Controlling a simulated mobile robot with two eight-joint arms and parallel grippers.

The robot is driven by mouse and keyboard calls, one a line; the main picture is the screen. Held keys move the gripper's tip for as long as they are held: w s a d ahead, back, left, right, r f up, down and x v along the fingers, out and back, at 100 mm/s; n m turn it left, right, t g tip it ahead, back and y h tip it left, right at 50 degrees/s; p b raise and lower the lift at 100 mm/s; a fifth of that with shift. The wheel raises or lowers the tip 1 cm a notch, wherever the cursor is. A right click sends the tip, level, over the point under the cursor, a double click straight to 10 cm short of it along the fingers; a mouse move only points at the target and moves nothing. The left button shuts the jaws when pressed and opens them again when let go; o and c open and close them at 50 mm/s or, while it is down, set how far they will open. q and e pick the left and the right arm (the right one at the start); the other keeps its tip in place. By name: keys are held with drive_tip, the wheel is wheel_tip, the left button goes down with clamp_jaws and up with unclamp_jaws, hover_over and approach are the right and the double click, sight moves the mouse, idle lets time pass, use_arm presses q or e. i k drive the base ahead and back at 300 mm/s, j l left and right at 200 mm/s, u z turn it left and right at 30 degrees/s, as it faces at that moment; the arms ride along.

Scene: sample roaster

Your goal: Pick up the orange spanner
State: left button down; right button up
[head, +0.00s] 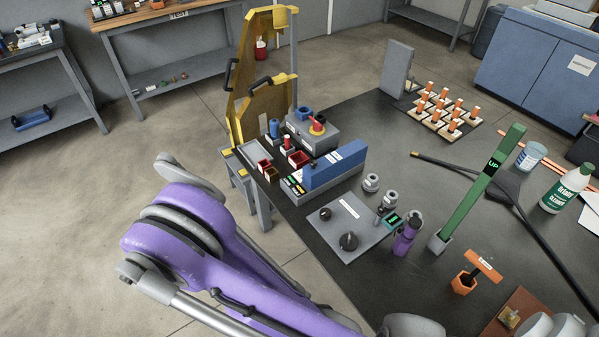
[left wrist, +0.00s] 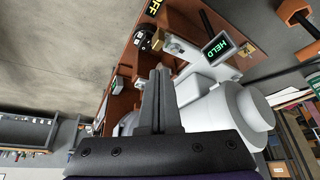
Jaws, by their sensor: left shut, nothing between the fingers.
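The orange spanner seems to be the orange T-shaped piece (head: 482,265) with a white label, standing upright in an orange hexagonal holder (head: 462,284) at the lower right of the head view. In the left wrist view an orange piece (left wrist: 292,12) shows at the top right corner, cut by the edge. My left gripper (left wrist: 160,75) is shut and empty in the left wrist view, close to the white roaster-like device and apart from the orange piece. Its fingers do not show in the head view. My right gripper is not in view.
A white rounded device (left wrist: 210,110) on a brown board (head: 517,308) stands close to my left fingers, with a HELD display (left wrist: 217,46). A green UP post (head: 485,185), purple bottle (head: 407,236) and grey knob panel (head: 345,228) stand nearby.

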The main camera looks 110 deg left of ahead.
sight(482, 265)
drive_tip(key=u, duration=3.05)
